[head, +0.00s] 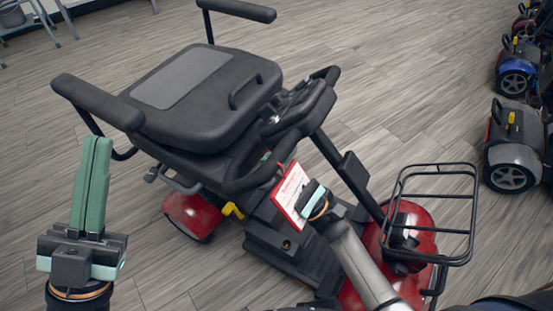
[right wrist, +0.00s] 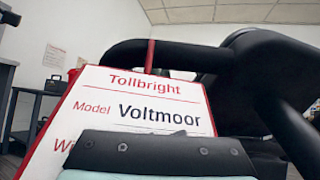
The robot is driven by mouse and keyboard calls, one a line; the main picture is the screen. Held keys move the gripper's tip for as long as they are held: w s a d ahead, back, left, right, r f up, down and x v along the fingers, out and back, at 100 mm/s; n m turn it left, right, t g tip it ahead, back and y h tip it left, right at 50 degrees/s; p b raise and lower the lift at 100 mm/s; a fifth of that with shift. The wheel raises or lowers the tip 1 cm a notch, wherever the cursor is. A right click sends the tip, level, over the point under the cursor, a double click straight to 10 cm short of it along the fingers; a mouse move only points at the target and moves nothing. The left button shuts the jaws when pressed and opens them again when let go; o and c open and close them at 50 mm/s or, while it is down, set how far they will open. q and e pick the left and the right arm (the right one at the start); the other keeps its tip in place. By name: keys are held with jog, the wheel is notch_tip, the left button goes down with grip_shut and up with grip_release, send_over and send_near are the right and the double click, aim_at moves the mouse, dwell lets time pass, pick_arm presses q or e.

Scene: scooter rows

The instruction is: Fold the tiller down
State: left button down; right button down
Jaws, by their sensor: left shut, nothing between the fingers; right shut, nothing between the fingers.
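The black tiller (head: 342,172) of the red scooter slants up from the front deck toward the seat. Its head with the looped handlebar (head: 318,103) is close to the black seat (head: 205,120); I cannot tell whether they touch. A red-edged white tag (head: 290,196) hangs by the tiller and reads "Tollbright, Model Voltmoor" in the right wrist view (right wrist: 140,105). My right gripper (head: 310,192) is at the tag, below the handlebar, shut with nothing held; its fingertips are hidden. My left gripper (head: 97,142) is shut and empty, left of the seat, pointing up.
A black wire basket (head: 432,215) stands over the red front body (head: 405,225). The seat's armrests (head: 97,102) stick out on both sides. More scooters (head: 515,145) line the right edge.

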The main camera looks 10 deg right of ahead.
dwell(0.3)
jog(key=shift+s+d+r, duration=0.4)
jog(key=shift+r, duration=0.15)
jog(key=shift+s+d+r, duration=0.35)
jog(key=shift+r, duration=0.15)
jog(key=shift+w+f, duration=0.1)
jog(key=shift+f, duration=0.05)
